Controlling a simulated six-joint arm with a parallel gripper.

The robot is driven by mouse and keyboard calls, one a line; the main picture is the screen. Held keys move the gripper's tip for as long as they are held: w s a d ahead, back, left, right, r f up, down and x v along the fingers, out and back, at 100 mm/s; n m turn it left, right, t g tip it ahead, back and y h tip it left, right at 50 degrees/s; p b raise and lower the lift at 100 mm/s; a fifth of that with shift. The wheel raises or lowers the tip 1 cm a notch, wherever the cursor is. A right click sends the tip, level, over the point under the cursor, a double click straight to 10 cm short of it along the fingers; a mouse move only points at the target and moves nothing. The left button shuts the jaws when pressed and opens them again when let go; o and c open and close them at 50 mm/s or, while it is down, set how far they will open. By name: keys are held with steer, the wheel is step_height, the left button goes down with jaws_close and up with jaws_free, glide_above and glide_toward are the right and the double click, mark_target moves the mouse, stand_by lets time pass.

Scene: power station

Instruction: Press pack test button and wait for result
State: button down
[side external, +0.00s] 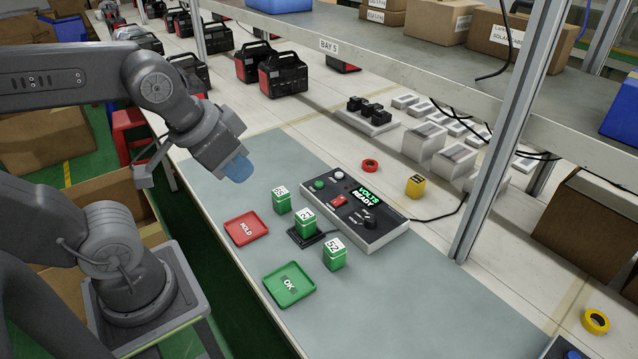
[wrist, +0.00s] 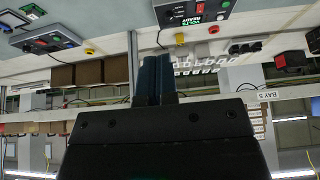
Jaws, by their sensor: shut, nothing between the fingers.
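The test box (side external: 384,238) is a grey and black panel on the bench. Its lit display (side external: 367,195) reads "VOLTS READY". It carries a green button (side external: 319,184), a red switch (side external: 338,201) and knobs. A green pack (side external: 305,223) stands upright on a black dock (side external: 324,239) beside the box. Two more green packs (side external: 282,204) (side external: 335,258) stand on the mat either side of it. My gripper (side external: 238,169), with blue fingers, is shut and empty above the mat, left of the box and apart from it. The fingers also show in the wrist view (wrist: 156,80).
A red HOLD tray (side external: 237,236) and a green OK tray (side external: 277,292) lie in front of the packs. A metal post (side external: 500,150) and overhead shelf (side external: 400,60) stand behind.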

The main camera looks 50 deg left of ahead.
steer(key=m+t+y, duration=0.1)
steer(key=m+t, duration=0.3)
steer(key=m, duration=0.4)
glide_above(320, 184)
step_height(320, 184, down, 18)
steer(key=shift+s+f, duration=0.1)
steer(key=shift+f, duration=0.1)
steer(key=shift+f, duration=4.3)
steer(key=shift+f, duration=0.1)
